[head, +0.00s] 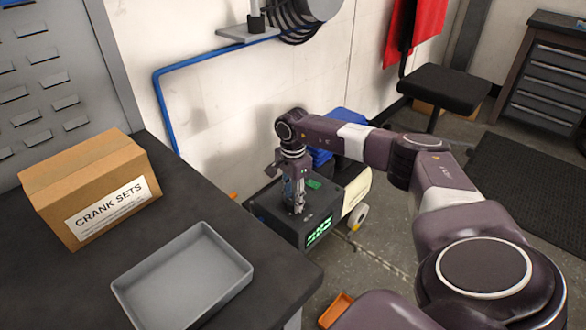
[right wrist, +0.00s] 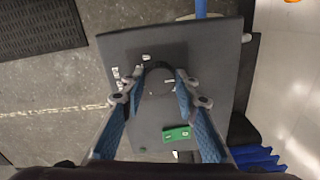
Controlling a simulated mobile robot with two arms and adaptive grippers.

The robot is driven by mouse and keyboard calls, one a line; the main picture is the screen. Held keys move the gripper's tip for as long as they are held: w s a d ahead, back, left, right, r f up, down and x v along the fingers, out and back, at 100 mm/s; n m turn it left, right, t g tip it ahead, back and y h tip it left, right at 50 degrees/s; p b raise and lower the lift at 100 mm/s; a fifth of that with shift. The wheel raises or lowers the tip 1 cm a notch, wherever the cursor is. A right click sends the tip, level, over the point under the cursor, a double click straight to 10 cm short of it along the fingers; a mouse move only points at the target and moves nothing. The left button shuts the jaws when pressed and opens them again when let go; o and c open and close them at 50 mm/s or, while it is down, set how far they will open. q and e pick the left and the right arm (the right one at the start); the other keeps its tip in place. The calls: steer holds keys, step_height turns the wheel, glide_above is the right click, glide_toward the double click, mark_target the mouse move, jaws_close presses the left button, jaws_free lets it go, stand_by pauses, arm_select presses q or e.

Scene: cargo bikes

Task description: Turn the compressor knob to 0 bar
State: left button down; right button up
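The compressor (head: 325,205) is a dark box with a green lit display (head: 318,231) on its front. I cannot read the display's value. My right gripper (head: 297,207) points down onto the compressor's top. In the right wrist view, my right gripper (right wrist: 160,82) has its two fingers apart, one on each side of the dark round knob (right wrist: 159,78). The fingertips are very close to the knob's sides; I cannot tell whether they press on it. The gripper hides the knob in the head view. My left gripper is not in view.
A dark workbench (head: 200,195) with a CRANK SETS box (head: 95,190) and a grey tray (head: 185,280) stands left of the compressor. A blue hose (head: 162,110) runs along the wall. A black stool (head: 445,88) stands behind my right arm.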

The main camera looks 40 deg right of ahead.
mark_target(293, 201)
steer(key=o, duration=0.5)
steer(key=shift+c, duration=0.2)
step_height(293, 201, up, 12)
stand_by(0.5)
